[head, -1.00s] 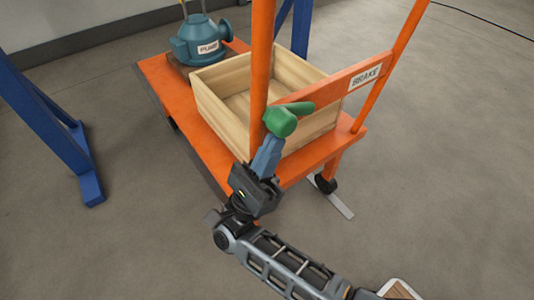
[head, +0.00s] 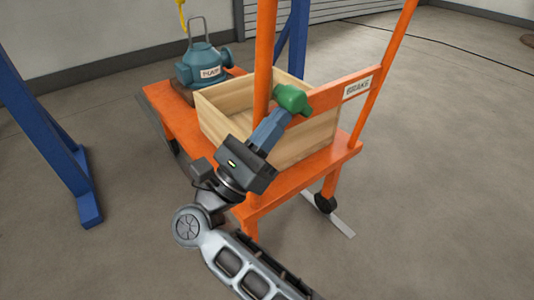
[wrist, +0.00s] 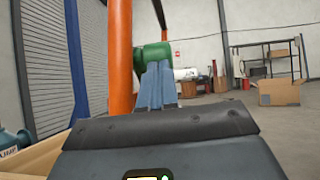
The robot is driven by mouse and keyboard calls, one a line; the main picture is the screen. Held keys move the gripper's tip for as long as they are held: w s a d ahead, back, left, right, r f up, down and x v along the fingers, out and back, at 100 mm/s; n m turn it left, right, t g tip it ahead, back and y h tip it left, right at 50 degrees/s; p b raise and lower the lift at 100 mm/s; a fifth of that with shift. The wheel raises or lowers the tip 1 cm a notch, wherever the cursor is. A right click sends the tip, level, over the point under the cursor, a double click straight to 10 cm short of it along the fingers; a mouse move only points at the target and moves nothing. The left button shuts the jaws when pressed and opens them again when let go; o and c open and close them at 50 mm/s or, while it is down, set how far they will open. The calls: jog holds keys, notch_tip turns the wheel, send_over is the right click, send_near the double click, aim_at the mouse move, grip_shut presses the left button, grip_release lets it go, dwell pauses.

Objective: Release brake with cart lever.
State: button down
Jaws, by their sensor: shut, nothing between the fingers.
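The orange cart (head: 300,180) stands in the middle of the head view. Its crossbar carries a white BRAKE label (head: 357,87). The green brake lever (head: 293,99) sits at the left end of this bar, beside the orange post. It also shows in the wrist view (wrist: 154,54), just beyond my fingertips. My gripper (head: 277,120) has its blue fingers shut with nothing between them. The fingertips are right at the lever's near side and cover part of it. I cannot tell whether they touch it.
A wooden crate (head: 213,112) and a teal pump (head: 203,66) ride on the cart. A blue frame leg (head: 45,135) stands at the left. The floor to the right (head: 440,170) is clear. A cardboard box (wrist: 279,92) stands far behind.

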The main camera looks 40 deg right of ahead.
aim_at(292, 91)
jog(key=r+y, duration=0.1)
jog(key=d+r+y, duration=0.1)
jog(key=r+y, duration=0.1)
jog(key=shift+d+g+y+b, duration=0.2)
jog(key=shift+g+y+b, duration=0.1)
jog(key=shift+b, duration=0.05)
jog(key=shift+d+r, duration=0.2)
jog(key=shift+r, duration=0.05)
jog(key=shift+d+r+b, duration=0.55)
jog(key=shift+d+r, duration=0.25)
jog(key=shift+r, duration=0.1)
